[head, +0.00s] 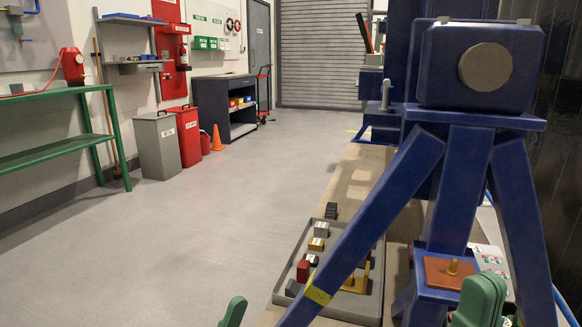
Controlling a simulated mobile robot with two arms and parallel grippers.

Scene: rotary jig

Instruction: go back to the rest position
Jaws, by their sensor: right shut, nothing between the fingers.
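My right gripper (481,301) shows its green fingers at the bottom right, shut and empty, in front of the foot of the blue jig frame. A green fingertip of my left gripper (233,312) shows at the bottom edge, left of the tray; the rest is out of view, so its opening cannot be told. The blue rotary jig (470,120) stands on splayed legs at the right, with a round grey hub (485,66) facing me. A brown plate with a brass peg (452,270) sits low between the legs.
A grey tray (284,290) with several small blocks lies on the bench (352,186), partly behind a jig leg. A green rack (60,150), bins (156,145), an orange cone (217,139) and a dark cabinet (215,95) stand along the left wall. The grey floor between is clear.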

